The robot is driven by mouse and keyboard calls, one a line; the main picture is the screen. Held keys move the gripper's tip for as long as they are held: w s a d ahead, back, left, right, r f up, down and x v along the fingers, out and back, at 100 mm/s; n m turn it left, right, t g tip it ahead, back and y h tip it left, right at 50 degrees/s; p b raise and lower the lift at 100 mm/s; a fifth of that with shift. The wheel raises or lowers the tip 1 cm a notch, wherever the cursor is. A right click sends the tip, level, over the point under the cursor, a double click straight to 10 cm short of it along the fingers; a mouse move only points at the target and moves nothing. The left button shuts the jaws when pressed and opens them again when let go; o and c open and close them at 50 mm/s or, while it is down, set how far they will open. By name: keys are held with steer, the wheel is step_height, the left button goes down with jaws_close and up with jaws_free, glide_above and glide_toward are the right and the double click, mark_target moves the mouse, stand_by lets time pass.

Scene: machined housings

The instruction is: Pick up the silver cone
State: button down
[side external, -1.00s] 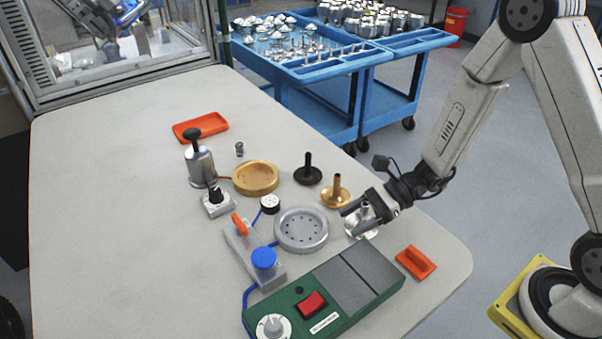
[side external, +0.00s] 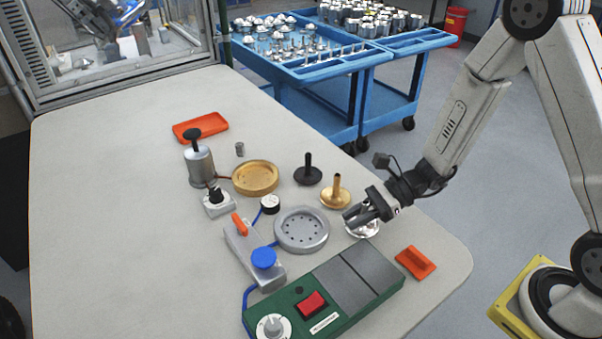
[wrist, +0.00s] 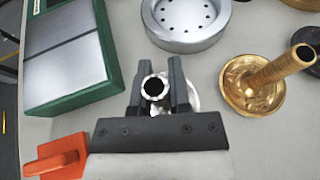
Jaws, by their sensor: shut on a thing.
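The silver cone (side external: 362,229) stands on the table at the right, mostly hidden behind my gripper; part of its round base shows below the fingers. In the wrist view the silver cone (wrist: 155,87) shows its hollow round stem top between the two fingers, with its shiny base partly visible to the right. My gripper (side external: 358,216) is shut on the stem of the silver cone; the wrist view shows the fingers (wrist: 160,85) on either side of it. I see no gap between the base and the table.
A gold cone (side external: 336,192) and a black cone (side external: 308,172) stand just behind. A silver round dish (side external: 301,230) is to the left. A green control box (side external: 330,300) and an orange part (side external: 415,262) are in front. A gold dish (side external: 255,178) lies farther back.

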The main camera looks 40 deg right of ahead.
step_height(320, 180, up, 10)
steer(key=shift+f, duration=0.25)
stand_by(0.5)
steer(key=shift+a, duration=0.1)
stand_by(0.4)
